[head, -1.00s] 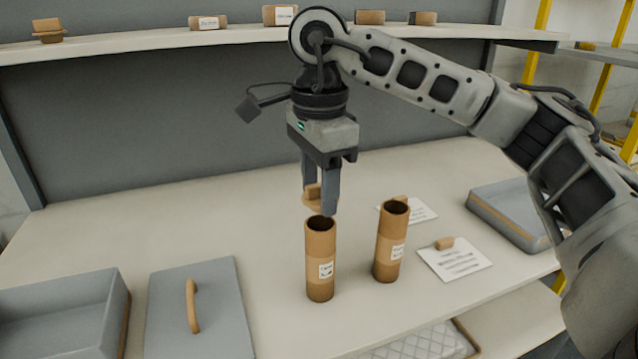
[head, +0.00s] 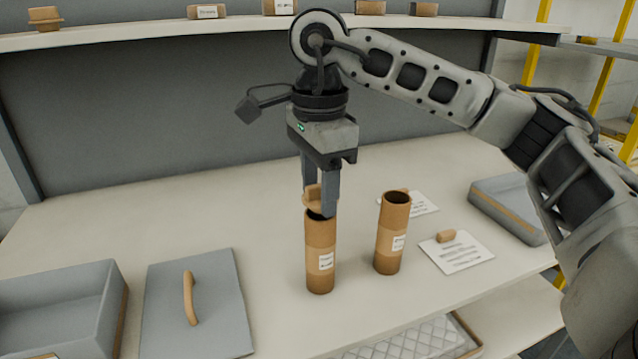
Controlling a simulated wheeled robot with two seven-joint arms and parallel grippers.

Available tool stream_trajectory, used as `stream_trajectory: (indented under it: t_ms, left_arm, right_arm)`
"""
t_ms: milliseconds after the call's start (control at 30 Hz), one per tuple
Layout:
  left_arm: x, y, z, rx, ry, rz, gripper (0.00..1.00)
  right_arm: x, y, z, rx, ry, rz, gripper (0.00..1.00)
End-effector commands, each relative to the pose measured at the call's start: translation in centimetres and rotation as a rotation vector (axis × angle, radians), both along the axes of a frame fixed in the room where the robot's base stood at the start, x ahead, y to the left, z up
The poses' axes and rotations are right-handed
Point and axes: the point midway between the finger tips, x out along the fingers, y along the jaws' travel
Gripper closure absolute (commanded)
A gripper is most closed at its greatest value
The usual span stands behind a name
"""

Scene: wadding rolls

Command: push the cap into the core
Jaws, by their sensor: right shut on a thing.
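My right gripper (head: 321,208) points down over the left cardboard core (head: 320,262). It is shut on a tan cap (head: 312,196), which shows between and beside the fingers. The fingertips overlap the core's top rim in the head view. The cap is at the core's mouth, and I cannot tell whether it touches the rim. Part of the dark opening shows below the cap. A second core (head: 391,240) stands to the right, open at the top. My left gripper is not in view.
A grey box (head: 510,205) lies at the right, with a paper card (head: 457,253) and small tan piece before it. A grey lid with a handle (head: 205,325) and a grey open bin (head: 60,310) are at the left. A shelf (head: 150,38) runs behind.

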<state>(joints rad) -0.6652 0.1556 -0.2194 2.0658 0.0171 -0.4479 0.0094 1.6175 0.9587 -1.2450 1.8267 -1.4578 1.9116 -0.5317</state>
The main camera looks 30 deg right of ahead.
Motion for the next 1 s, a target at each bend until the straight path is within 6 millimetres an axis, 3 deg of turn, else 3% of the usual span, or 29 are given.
stream_trajectory:
  t_ms: [467,500,867,1000]
  left_arm:
    - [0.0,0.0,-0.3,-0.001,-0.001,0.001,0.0]
    - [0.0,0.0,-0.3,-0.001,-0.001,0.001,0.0]
    - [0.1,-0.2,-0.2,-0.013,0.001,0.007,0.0]
    - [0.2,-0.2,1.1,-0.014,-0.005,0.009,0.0]
  right_arm:
    - [0.0,0.0,-0.4,0.0,0.0,0.0,0.75]
    - [0.0,0.0,-0.4,0.0,0.0,0.0,0.45]
    - [0.0,0.0,-0.4,0.0,0.0,0.0,0.45]
    - [0.0,0.0,1.1,0.0,-0.001,0.0,0.45]
